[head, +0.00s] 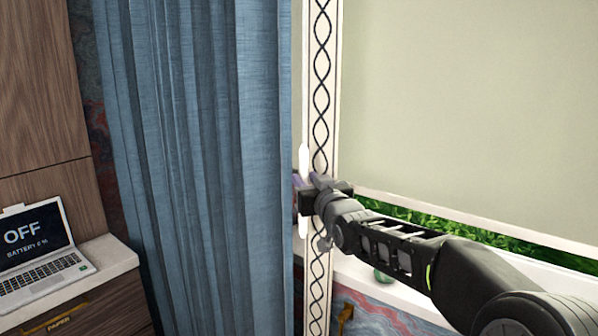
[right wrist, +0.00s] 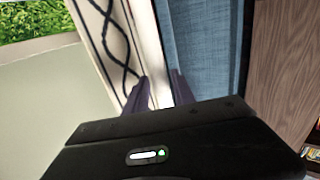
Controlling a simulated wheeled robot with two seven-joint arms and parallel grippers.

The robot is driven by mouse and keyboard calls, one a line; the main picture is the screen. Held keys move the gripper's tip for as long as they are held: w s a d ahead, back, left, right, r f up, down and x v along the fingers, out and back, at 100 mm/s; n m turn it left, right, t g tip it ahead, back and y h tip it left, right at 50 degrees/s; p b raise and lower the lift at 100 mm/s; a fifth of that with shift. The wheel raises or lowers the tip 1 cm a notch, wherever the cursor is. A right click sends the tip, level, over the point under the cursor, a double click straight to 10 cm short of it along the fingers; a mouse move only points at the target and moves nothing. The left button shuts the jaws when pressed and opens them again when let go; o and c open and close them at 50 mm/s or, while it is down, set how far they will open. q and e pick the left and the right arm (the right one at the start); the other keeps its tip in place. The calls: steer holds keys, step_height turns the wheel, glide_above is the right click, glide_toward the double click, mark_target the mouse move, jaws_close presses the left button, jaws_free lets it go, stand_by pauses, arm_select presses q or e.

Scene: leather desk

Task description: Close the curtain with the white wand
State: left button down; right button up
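The blue curtain (head: 190,150) hangs in folds in the left half of the head view. It also fills a band in the right wrist view (right wrist: 195,45). The white wand (head: 303,160) hangs upright at the curtain's right edge, and a white strip that looks like it shows in the right wrist view (right wrist: 150,45). My right gripper (head: 304,184) is at the wand, its fingers close together on either side of it. It appears shut on the wand, with wand showing above and below. The fingertips are partly hidden. My left gripper is not in view.
A white strip with a black twisted pattern (head: 321,90) stands right of the wand. A pale panel (head: 470,100) with green plants (head: 440,225) below it is at right. A laptop (head: 40,250) sits on a white-topped cabinet (head: 115,262) at lower left.

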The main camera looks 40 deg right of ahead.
steer(key=p+x, duration=0.1)
steer(key=x, duration=0.4)
steer(key=shift+w+d, duration=0.1)
jaws_close()
stand_by(1.3)
